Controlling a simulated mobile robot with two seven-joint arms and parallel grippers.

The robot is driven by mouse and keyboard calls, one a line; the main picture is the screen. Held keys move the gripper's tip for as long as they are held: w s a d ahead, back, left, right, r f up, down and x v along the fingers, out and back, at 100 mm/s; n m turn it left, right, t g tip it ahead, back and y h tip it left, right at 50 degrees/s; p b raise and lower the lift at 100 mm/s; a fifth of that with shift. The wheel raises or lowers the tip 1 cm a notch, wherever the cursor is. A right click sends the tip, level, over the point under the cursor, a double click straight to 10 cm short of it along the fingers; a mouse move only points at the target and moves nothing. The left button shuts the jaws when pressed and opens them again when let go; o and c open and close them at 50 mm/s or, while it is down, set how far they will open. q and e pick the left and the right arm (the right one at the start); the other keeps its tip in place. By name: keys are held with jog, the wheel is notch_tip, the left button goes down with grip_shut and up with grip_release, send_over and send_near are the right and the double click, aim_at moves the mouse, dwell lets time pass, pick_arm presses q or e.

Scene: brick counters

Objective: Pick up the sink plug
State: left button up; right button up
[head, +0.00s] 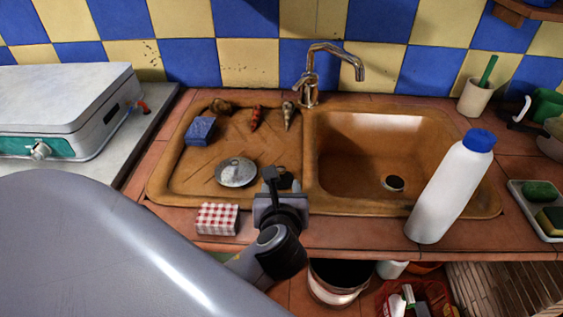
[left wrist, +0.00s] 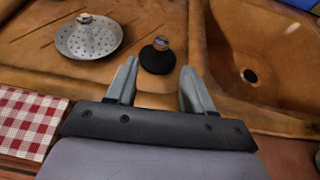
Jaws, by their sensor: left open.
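The sink plug (left wrist: 157,58) is a round black disc with a small metal knob. It lies on the sink's brown drainboard, near the divider beside the basin. In the head view the plug (head: 287,179) is partly hidden behind my left gripper (head: 272,180). In the left wrist view my left gripper (left wrist: 160,67) is open and empty. Its two fingers point at the plug, which lies just beyond the fingertips and between their lines. I see no contact. My right gripper is not in view.
A perforated metal strainer (head: 236,173) lies left of the plug. A blue sponge (head: 200,130) and shells (head: 256,118) lie farther back. A checkered box (head: 217,219) stands at the front edge. A white bottle (head: 452,185) stands right, before the empty basin (head: 350,165). The faucet (head: 312,80) is behind.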

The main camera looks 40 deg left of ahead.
aim_at(281, 173)
pick_arm(q)
jog(key=shift+w+a, duration=0.25)
jog(key=shift+w, duration=0.2)
jog(key=shift+r+x, duration=0.15)
jog(key=shift+x, duration=1.55)
jog(key=shift+r+x, duration=0.2)
jog(key=shift+x, duration=1.55)
jog(key=shift+a, duration=0.15)
grip_shut()
